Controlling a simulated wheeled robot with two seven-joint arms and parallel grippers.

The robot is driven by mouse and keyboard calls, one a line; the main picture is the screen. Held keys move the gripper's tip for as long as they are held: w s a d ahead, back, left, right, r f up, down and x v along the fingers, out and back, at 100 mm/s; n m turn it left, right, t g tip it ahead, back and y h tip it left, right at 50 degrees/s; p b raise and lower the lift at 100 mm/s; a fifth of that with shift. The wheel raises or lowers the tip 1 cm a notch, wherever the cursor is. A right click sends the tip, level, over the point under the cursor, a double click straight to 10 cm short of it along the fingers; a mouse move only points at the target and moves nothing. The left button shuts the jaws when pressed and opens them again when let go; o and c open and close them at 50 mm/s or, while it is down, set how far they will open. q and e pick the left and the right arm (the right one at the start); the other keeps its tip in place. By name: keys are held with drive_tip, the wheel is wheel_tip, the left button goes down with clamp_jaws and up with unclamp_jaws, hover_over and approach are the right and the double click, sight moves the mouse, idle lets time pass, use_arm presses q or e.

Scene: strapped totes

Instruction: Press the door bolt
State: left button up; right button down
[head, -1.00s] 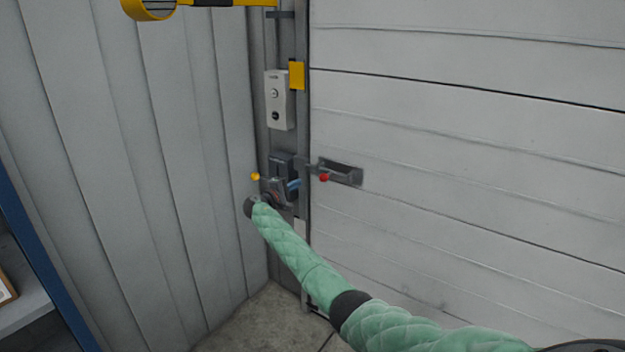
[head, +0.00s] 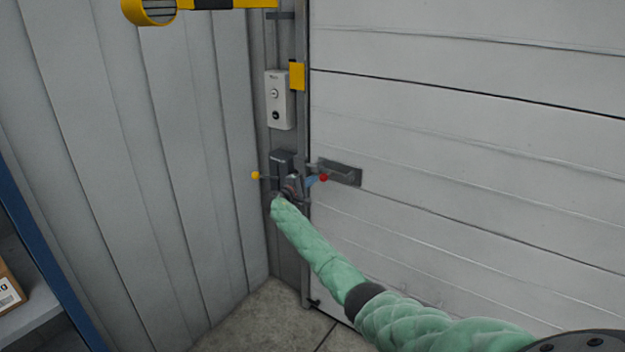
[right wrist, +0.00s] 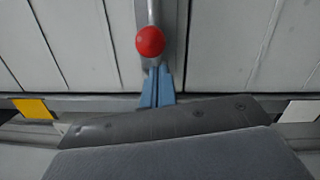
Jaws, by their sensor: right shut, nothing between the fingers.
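The door bolt has a red ball knob (head: 323,177) and a grey metal housing (head: 345,174) on the pale door near its left edge. In the right wrist view the red knob (right wrist: 150,41) is just ahead of my fingertips, below a grey rod. My right gripper (head: 311,181) has blue fingers that are closed together with nothing between them. It is just left of the red knob in the head view. The blue fingers also show in the right wrist view (right wrist: 157,85). I cannot tell whether the tips touch the knob. My left gripper is not in view.
A dark box (head: 282,158) and a yellow knob (head: 255,175) are on the frame beside the door. A grey button box (head: 280,99) is above them. A yellow-black bar (head: 215,3) crosses the top. Shelving with a carton (head: 9,289) stands at the left.

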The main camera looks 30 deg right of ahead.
sight(326, 175)
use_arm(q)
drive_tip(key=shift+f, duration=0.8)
use_arm(e)
drive_tip(key=shift+s+d+r, duration=0.1)
drive_tip(key=shift+s+d, duration=0.05)
drive_tip(key=shift+s, duration=0.1)
